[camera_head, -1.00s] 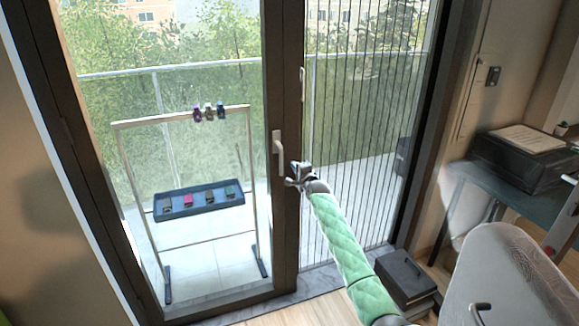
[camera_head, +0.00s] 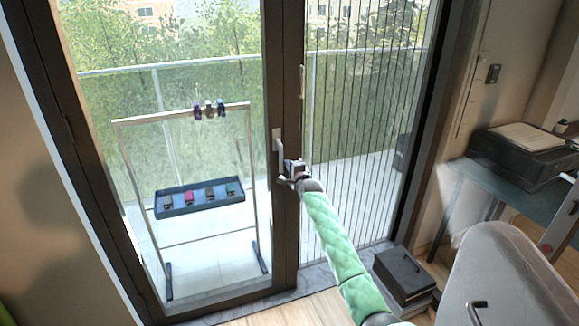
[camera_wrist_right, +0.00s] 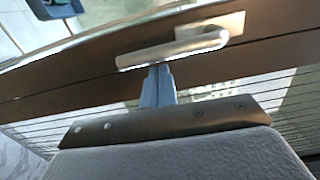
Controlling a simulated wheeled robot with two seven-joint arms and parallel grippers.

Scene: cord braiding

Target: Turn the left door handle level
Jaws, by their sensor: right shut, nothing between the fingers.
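The left door handle (camera_head: 277,155) is a pale metal lever on the dark door frame. It hangs upright along the frame, its free end pointing down. In the right wrist view the lever (camera_wrist_right: 175,50) runs along the frame, with its mount at the right. My right gripper (camera_head: 284,180) is at the lower end of the handle in the head view. In the right wrist view its fingertips (camera_wrist_right: 158,67) are shut together with nothing between them, right at the lever's edge. I cannot tell whether they touch it. My left gripper is not in view.
Beyond the glass, a metal rack (camera_head: 182,115) carries small clips, and a blue tray (camera_head: 172,212) holds several small items. A black box (camera_head: 403,270) stands on the floor at the right. A grey chair (camera_head: 510,275) and a desk with a printer (camera_head: 515,158) are further right.

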